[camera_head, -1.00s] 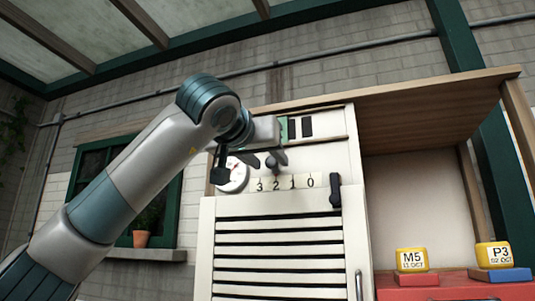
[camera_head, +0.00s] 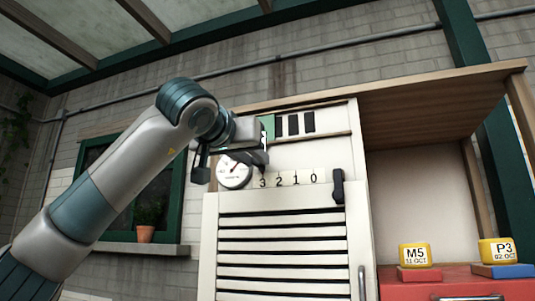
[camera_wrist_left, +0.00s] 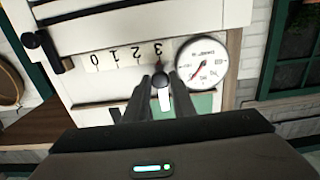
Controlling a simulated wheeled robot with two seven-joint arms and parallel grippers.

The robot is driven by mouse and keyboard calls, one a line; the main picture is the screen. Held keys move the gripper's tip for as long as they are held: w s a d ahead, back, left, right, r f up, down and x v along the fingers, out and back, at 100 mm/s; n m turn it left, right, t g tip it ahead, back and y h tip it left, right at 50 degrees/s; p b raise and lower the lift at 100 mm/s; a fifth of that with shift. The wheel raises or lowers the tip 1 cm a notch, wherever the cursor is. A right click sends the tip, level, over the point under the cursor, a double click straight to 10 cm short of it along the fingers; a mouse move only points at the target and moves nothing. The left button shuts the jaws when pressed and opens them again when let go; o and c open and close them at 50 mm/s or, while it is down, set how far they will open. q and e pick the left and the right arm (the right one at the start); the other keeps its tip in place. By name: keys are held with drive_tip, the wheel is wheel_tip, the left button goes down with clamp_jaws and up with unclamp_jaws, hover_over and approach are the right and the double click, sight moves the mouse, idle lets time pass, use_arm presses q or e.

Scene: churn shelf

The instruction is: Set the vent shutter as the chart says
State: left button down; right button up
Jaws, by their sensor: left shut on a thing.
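The white cabinet front carries a number strip (camera_head: 296,179) reading 3, 2, 1, 0 from left to right, above the slatted shutter (camera_head: 280,247). My left gripper (camera_head: 258,159) is at the strip's left end, by the 3. In the wrist view, where the strip (camera_wrist_left: 122,56) appears upside down, its fingers (camera_wrist_left: 160,85) are closed around a dark round knob (camera_wrist_left: 160,79) with a white tab, beside the 3. A round white gauge (camera_head: 234,172) with a red needle is just left of the strip. My right gripper is out of view.
A green panel (camera_head: 268,125) and black bars (camera_head: 294,124) sit above the strip. A black latch (camera_head: 338,187) is right of the 0.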

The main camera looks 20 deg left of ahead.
use_arm(q)
drive_tip(key=shift+a, duration=0.45)
drive_tip(key=shift+d, duration=0.25)
drive_tip(key=c, duration=1.5)
unclamp_jaws()
drive_tip(key=shift+a, duration=0.3)
